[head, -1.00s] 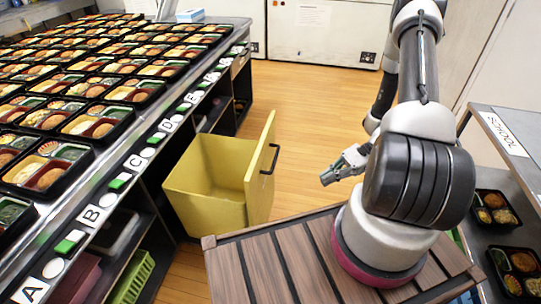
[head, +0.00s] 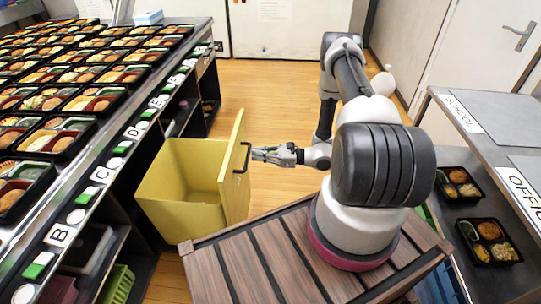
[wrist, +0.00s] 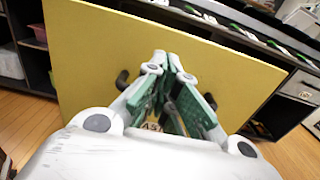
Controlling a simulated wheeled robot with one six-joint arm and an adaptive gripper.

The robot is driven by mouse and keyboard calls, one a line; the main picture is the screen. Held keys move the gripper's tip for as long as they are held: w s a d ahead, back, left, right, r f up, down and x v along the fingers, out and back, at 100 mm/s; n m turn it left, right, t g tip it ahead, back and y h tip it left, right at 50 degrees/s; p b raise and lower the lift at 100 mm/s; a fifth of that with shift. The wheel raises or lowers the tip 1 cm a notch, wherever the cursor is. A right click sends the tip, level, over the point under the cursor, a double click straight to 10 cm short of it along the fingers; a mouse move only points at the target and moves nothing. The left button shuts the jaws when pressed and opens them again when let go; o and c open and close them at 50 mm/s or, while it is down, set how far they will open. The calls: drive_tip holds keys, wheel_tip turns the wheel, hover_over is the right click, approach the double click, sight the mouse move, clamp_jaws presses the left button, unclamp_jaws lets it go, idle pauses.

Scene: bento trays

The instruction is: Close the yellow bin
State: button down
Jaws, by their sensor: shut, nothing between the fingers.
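The yellow bin (head: 180,190) stands pulled out from under the left counter, with its top open and its inside empty. Its tall front panel (head: 234,172) carries a black handle (head: 243,160) on the side facing my arm. My gripper (head: 256,154) is shut and empty, its tips at or very near the panel by the handle. In the wrist view the panel (wrist: 85,60) fills most of the picture, with my gripper (wrist: 168,60) pointing at it. The gripper hides the middle of the handle there. I cannot tell whether the tips touch the panel.
The left counter (head: 100,172) holds many bento trays and has lettered labels and green buttons along its edge. A green basket (head: 117,284) sits on a lower shelf. Wooden floor (head: 275,80) is free behind the bin.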

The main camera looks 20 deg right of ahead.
sight(234, 153)
drive_tip(key=x, duration=0.6)
drive_tip(key=shift+a, duration=0.1)
